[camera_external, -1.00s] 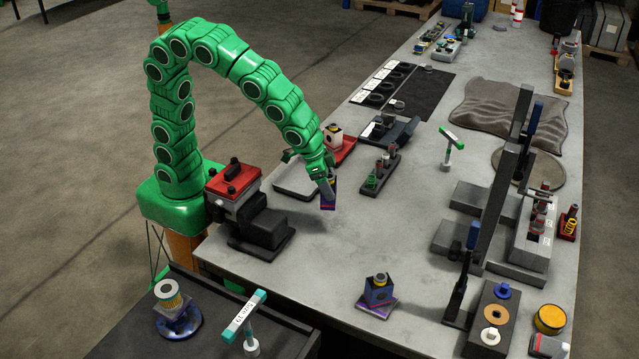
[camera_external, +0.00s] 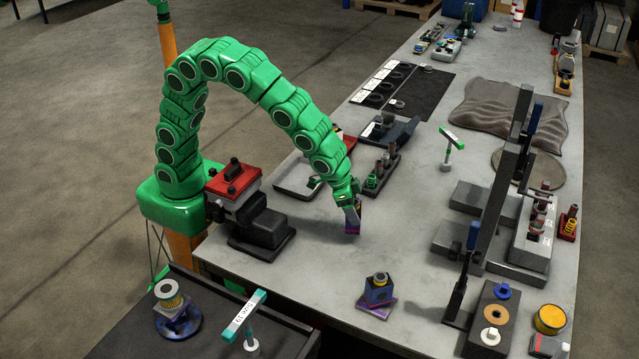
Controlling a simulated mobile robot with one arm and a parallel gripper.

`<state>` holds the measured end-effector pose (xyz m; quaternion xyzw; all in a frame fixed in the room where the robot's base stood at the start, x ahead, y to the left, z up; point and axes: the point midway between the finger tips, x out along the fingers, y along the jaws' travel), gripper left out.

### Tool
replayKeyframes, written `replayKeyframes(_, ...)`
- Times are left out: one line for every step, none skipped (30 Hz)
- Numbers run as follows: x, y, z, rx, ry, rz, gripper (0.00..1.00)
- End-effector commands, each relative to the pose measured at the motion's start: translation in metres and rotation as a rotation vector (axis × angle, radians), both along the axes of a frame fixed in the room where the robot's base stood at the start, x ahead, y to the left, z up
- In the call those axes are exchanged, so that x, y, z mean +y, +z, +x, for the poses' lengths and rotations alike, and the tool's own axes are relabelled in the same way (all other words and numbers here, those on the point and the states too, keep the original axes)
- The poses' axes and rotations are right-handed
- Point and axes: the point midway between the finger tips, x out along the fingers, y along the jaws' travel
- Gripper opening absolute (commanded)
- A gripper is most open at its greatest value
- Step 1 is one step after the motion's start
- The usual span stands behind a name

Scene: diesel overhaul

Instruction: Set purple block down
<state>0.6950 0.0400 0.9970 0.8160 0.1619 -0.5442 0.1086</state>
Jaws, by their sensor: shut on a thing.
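My gripper (camera_external: 353,203) is shut on a small purple block (camera_external: 353,221) with a reddish stripe near its lower edge. The block is upright, over the bare middle of the grey workbench (camera_external: 325,262). I cannot tell whether its bottom touches the bench. My fingers cover part of its upper end. A second blue-purple block (camera_external: 378,293) with a round metal top stands apart on a flat purple plate (camera_external: 371,310), nearer the front of the bench.
A red-topped vise (camera_external: 245,205) stands left of my gripper. A grey tray (camera_external: 292,190) and a dark rack with green parts (camera_external: 372,182) are just behind it. A tall dark upright (camera_external: 500,200) stands to the right. Bare bench lies around the held block.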

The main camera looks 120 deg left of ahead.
Motion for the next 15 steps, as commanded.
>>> replayKeyframes(0.0,0.0,0.001,-0.001,0.0,0.0,0.18)
replayKeyframes(0.0,-0.001,0.001,-0.001,0.0,0.0,0.18)
replayKeyframes(0.0,-0.003,0.002,0.0,0.0,0.0,0.18)
replayKeyframes(0.0,-0.004,0.003,0.0,0.0,0.0,0.18)
replayKeyframes(0.0,-0.006,0.005,0.001,0.0,0.0,0.18)
replayKeyframes(0.0,-0.009,0.006,0.001,0.0,0.0,0.18)
replayKeyframes(0.0,-0.014,0.005,0.003,-0.001,0.0,0.18)
replayKeyframes(0.0,-0.019,0.005,0.005,0.0,0.0,0.18)
replayKeyframes(0.0,-0.025,0.004,0.008,0.0,0.0,0.18)
replayKeyframes(0.0,-0.029,0.004,0.008,0.0,0.0,0.18)
replayKeyframes(0.0,-0.032,0.004,0.008,0.0,0.0,0.18)
replayKeyframes(0.0,-0.036,0.004,0.006,0.0,0.0,0.18)
replayKeyframes(0.0,-0.037,0.004,0.005,0.0,0.0,0.18)
replayKeyframes(0.0,-0.038,0.004,0.004,0.0,-0.001,0.18)
replayKeyframes(0.0,-0.038,0.005,0.002,0.0,0.0,0.18)
